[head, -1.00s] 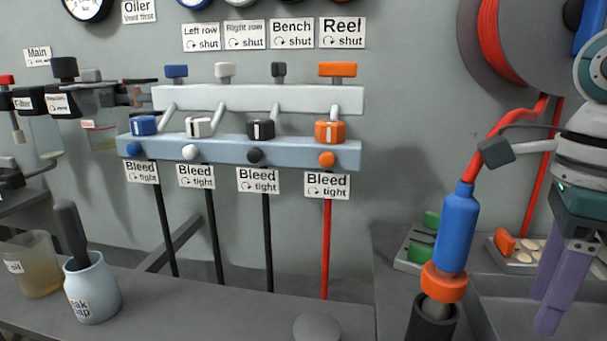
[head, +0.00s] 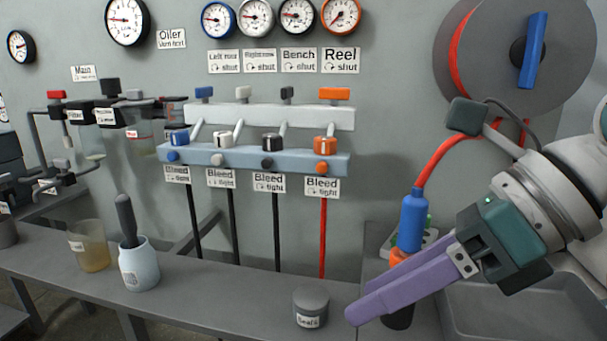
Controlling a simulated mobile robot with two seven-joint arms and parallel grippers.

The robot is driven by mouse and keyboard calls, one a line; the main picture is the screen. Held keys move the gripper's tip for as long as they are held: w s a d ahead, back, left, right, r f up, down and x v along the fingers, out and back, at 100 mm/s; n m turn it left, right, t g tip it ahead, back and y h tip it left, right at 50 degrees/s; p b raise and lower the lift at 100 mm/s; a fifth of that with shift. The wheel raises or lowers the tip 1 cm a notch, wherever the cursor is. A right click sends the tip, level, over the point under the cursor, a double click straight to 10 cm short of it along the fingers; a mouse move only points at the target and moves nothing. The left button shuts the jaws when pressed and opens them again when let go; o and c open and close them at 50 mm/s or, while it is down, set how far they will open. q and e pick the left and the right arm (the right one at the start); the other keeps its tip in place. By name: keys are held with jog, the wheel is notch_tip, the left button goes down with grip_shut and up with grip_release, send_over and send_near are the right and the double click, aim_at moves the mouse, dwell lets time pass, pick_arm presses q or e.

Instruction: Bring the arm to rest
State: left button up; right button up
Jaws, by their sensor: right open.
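My right gripper (head: 362,302) has long purple fingers and reaches in from the right, low over the grey bench (head: 235,298). It is open, with nothing visible between the fingers, which overlap in this view. Its fingers pass in front of the dark holder (head: 398,321) that carries the blue and orange air tool (head: 412,222) on a red hose (head: 445,152). I cannot tell whether they touch it. The fingertips are to the right of the grey lidded pot (head: 311,306), apart from it in the picture. My left gripper is not in view.
A pale jar (head: 140,270) with a dark-handled brush and a beaker of amber liquid (head: 92,252) stand at the left. The valve manifold (head: 290,160), gauges (head: 255,16) and hose reel (head: 480,60) are on the wall. The bench between jar and pot is clear.

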jog(key=a+r+m+t+y+p, duration=0.3)
jog(key=a+r+m+y, duration=0.1)
jog(key=r, duration=0.6)
jog(key=a+r+m+t+y+p, duration=0.3)
jog(key=r+m+y, duration=0.1)
jog(key=r, duration=0.6)
jog(key=w+d+r+m+t+h+p, duration=0.35)
jog(key=d+r+m+t+h, duration=0.2)
jog(key=r+m+t, duration=0.4)
jog(key=s+d+f+m+g+h+p, duration=0.1)
jog(key=d+f+m+h+p, duration=0.25)
jog(key=d+m+h, duration=0.5)
jog(key=s+d+f+m+g+h+p, duration=0.1)
jog(key=d+f+m+h+p, duration=0.3)
jog(key=m, duration=0.8)
jog(key=s+f+m+g+p, duration=0.1)
jog(key=s+f+m+g, duration=0.2)
jog(key=s, duration=0.4)
jog(key=s+f+m+g+y+p, duration=0.1)
jog(key=s+f+g+p, duration=0.15)
jog(key=s+g, duration=0.3)
jog(key=s+f+m+g+p, duration=0.1)
jog(key=s+f+m+g, duration=0.2)
jog(key=s, duration=0.4)
notch_tip(320, 180, up, 37)
jog(key=s+p, duration=0.1)
jog(key=p, duration=3.6)
jog(key=shift+s+g, duration=0.2)
jog(key=shift+g, duration=0.2)
